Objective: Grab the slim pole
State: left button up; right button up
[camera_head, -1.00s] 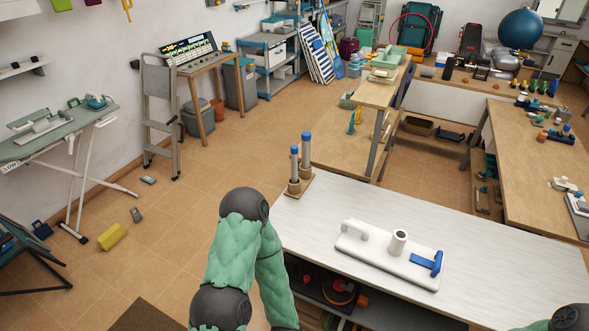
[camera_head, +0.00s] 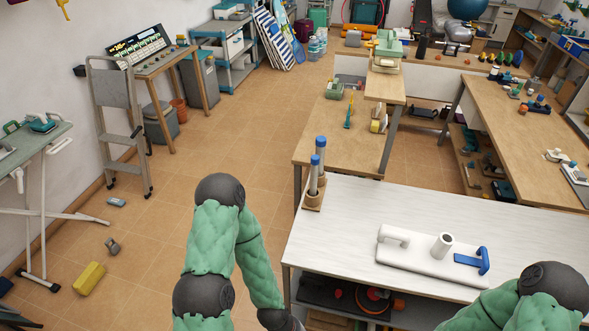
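Two upright grey poles with blue tops stand in a brown wooden holder (camera_head: 312,201) at the far left corner of the white table. The nearer pole (camera_head: 314,178) looks the slimmer one; the farther pole (camera_head: 321,153) is partly behind it and looks a little thicker. Nothing touches either pole. My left arm, in green padding, comes down left of the table, and its wrist runs off the bottom edge. My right arm shows at the bottom right corner. Neither gripper's fingers are in view.
A white board (camera_head: 425,260) with a handle, a short upright tube and a blue part lies on the white table (camera_head: 345,235). A wooden table (camera_head: 315,150) adjoins behind. Floor left of the table is open, except a yellow block (camera_head: 89,279) and small items.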

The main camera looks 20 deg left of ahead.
aim_at(315, 160)
jog(key=j+z, duration=0.15)
jog(key=j, duration=0.5)
jog(key=j+z, duration=0.15)
jog(key=j, duration=0.5)
jog(key=k+j+z, duration=0.15)
jog(key=j, duration=0.45)
jog(key=j+z, duration=0.15)
jog(key=j, duration=0.5)
jog(key=k, duration=0.05)
